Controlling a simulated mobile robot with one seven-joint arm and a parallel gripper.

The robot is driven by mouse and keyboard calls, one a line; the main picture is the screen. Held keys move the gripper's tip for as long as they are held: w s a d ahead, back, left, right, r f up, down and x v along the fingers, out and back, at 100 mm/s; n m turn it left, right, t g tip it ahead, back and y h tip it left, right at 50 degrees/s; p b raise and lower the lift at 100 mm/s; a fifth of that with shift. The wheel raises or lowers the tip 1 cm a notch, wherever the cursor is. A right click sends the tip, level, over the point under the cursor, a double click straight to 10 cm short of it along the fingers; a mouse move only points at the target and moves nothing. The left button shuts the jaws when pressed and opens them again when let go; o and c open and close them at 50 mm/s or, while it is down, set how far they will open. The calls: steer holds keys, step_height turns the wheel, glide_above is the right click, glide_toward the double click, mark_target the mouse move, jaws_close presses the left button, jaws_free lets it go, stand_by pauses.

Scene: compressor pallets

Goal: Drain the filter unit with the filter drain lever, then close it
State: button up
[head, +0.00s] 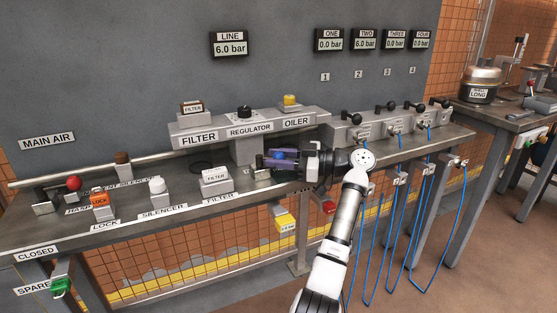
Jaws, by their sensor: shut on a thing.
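The filter unit (198,136) is the left part of a grey block labelled FILTER, REGULATOR and OILER, raised behind the bench. A small grey piece (192,108) marked FILTER sits on top of it. My gripper (272,161) reaches in from the right, below the oiler part. It is shut on a small blue knob (279,155), partly hidden between the fingers. I cannot tell from this view whether that knob belongs to the filter drain lever. No lever arm can be made out, and the underside of the filter unit is not clearly visible.
A second FILTER block (215,180), a silencer piece (158,186) and an orange lock (99,201) stand along the bench front. A red-knobbed valve (74,183) is at left. Black-handled valves (391,106) and blue hoses (425,200) are at right. The LINE display (230,45) reads 6.0 bar.

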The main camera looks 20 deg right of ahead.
steer(key=o, duration=1)
steer(key=shift+w, duration=0.1)
steer(key=shift+c, duration=0.2)
steer(key=v, duration=1.3)
steer(key=shift+d, duration=0.35)
steer(key=shift+f, duration=0.1)
